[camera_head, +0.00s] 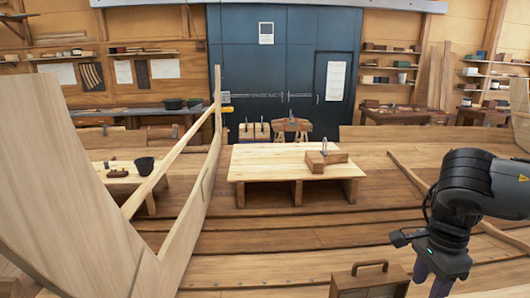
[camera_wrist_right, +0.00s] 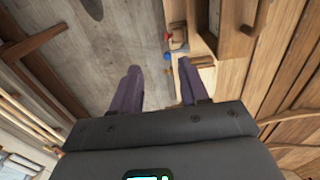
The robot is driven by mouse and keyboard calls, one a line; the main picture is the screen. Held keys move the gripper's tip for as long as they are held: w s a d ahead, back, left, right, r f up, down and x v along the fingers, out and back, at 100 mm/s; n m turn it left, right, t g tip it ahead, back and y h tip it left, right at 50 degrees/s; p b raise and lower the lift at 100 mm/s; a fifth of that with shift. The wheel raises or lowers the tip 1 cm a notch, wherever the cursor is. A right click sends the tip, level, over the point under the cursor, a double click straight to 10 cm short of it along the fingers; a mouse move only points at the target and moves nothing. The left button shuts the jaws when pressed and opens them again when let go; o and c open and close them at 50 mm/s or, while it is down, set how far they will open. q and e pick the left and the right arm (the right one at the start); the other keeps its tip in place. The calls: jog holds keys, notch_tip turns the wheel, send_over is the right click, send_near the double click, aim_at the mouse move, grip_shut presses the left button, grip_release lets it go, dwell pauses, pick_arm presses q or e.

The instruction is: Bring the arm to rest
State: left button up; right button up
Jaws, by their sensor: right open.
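My right gripper (camera_head: 431,280) hangs at the lower right of the head view, its dark purple fingers pointing down. In the right wrist view the same gripper (camera_wrist_right: 158,72) shows its two fingers spread apart with nothing between them. The gripper is just right of a brown wooden box with a handle (camera_head: 370,282), apart from it as far as I can tell. My left gripper is out of view.
A low wooden table (camera_head: 265,160) stands mid-view with a wooden block (camera_head: 325,160) on it. A curved plank hull (camera_head: 60,190) fills the left side. A small red item (camera_wrist_right: 169,38) and blue item (camera_wrist_right: 167,57) show past the fingers. Open plank floor lies between.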

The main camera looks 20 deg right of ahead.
jog(key=s+a+f+m+y, duration=0.1)
jog(key=s+a+f+y, duration=0.25)
jog(key=f, duration=0.55)
jog(key=s+a+f+m+y, duration=0.1)
jog(key=s+a+f+y, duration=0.3)
jog(key=f, duration=0.5)
jog(key=s+a+f+m+y, duration=0.1)
jog(key=s+a+f+y, duration=0.1)
jog(key=a+f, duration=0.5)
jog(key=a+f+m+t+y, duration=0.2)
jog(key=a+f+m+t, duration=0.3)
jog(key=a+f+m, duration=0.45)
jog(key=w+a+r+m+t+h, duration=0.5)
jog(key=a+m+h, duration=0.2)
jog(key=m, duration=1)
jog(key=s+d+f+m+g+h, duration=0.35)
jog(key=s+d+m+g, duration=0.35)
jog(key=m, duration=1.1)
pick_arm(q)
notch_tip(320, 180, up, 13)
jog(key=p, duration=1.2)
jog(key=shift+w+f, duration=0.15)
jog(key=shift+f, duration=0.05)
pick_arm(e)
jog(key=w+v, duration=0.2)
jog(key=v, duration=1)
jog(key=shift+a+r+m+t, duration=0.4)
jog(key=shift+a+r, duration=0.2)
jog(key=shift+r, duration=0.1)
